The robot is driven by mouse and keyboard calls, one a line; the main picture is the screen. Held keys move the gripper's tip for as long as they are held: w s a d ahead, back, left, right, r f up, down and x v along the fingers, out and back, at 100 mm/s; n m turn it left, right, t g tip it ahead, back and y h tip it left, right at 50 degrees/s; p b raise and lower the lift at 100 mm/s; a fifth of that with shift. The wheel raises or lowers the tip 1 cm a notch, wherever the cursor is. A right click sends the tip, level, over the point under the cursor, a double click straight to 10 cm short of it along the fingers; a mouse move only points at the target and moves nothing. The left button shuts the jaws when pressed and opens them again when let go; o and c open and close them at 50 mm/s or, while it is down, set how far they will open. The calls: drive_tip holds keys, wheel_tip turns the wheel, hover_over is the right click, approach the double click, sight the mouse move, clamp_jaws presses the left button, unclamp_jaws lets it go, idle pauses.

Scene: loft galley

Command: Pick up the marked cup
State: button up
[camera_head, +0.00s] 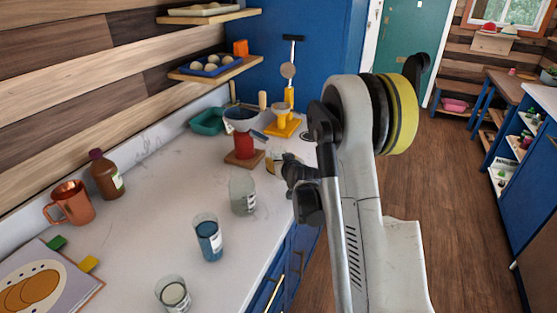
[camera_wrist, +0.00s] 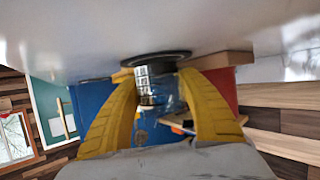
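In the wrist view, which is upside down, my gripper's two yellow fingers (camera_wrist: 158,84) stand on either side of a clear glass cup (camera_wrist: 160,97) with a dark round base. The fingertips are close to its sides; whether they press on it I cannot tell. The cup's base is at the white counter. In the head view this glass (camera_head: 274,160) appears partly hidden by my arm, with my gripper's fingers mostly hidden too. Other cups are a clear glass (camera_head: 242,192), a blue-filled glass (camera_head: 208,238) and a front glass (camera_head: 173,294). I cannot make out which cup is marked.
A red container (camera_head: 244,145) on a wooden block stands close left of the gripper. A teal tray (camera_head: 207,121) and yellow stand (camera_head: 283,128) are behind. The counter's middle left is free.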

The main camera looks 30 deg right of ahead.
sight(278, 149)
drive_tip(key=shift+r, duration=0.1)
wheel_tip(278, 149, up, 4)
drive_tip(key=shift+r+p, duration=0.15)
drive_tip(key=shift+p, duration=1)
drive_tip(key=s+d+r+p, duration=0.3)
drive_tip(key=s+d+r, duration=0.3)
drive_tip(key=s, duration=0.3)
drive_tip(key=shift+s+d+r, duration=0.15)
drive_tip(key=shift+d+r, duration=0.1)
drive_tip(key=shift+d, duration=0.25)
drive_tip(key=shift+s, duration=0.1)
